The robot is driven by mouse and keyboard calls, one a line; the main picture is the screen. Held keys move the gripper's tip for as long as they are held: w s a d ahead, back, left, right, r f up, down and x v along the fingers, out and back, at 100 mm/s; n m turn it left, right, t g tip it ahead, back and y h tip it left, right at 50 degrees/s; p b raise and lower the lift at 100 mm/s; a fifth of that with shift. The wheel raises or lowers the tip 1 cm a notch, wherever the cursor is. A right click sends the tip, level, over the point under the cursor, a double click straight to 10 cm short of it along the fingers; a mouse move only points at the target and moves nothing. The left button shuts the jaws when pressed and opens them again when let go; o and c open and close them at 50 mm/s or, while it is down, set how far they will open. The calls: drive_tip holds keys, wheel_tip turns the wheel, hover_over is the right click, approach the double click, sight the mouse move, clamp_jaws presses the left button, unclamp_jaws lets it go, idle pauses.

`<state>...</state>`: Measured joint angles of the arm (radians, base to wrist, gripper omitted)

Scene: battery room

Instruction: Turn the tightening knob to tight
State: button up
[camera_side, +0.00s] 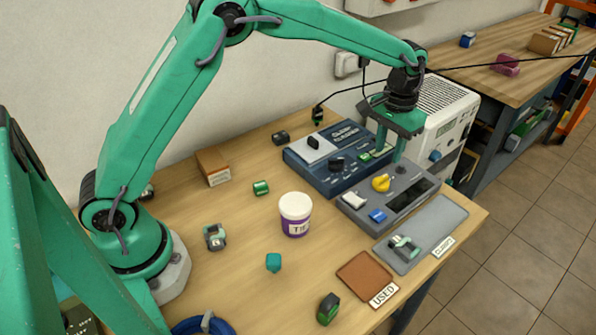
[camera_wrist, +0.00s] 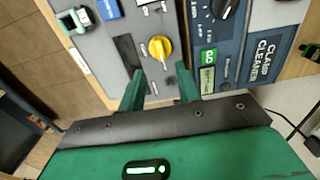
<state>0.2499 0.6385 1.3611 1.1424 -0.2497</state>
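A yellow knob (camera_side: 381,183) stands on top of a grey device (camera_side: 397,212) on the wooden table. In the wrist view the yellow knob (camera_wrist: 160,47) lies just beyond the fingertips, roughly centred between them. Small marks surround it, too small to read, so I cannot tell its setting. My gripper (camera_side: 390,147) points down above the device. In the wrist view my gripper (camera_wrist: 160,84) is open, its two green fingers apart with nothing between them. The fingers do not appear to touch the knob.
The blue clamp cleaner (camera_side: 325,180), with a black knob (camera_side: 337,163), adjoins the device's far-left side. A white switch (camera_side: 354,200) and blue button (camera_side: 377,215) sit near the yellow knob. A white ventilated box (camera_side: 450,112) stands close behind my gripper. A tub (camera_side: 296,214) stands left.

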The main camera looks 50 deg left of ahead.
sight(382, 178)
drive_tip(key=shift+f, duration=0.1)
drive_tip(key=shift+f, duration=3.8)
drive_tip(key=shift+c, duration=0.2)
clamp_jaws()
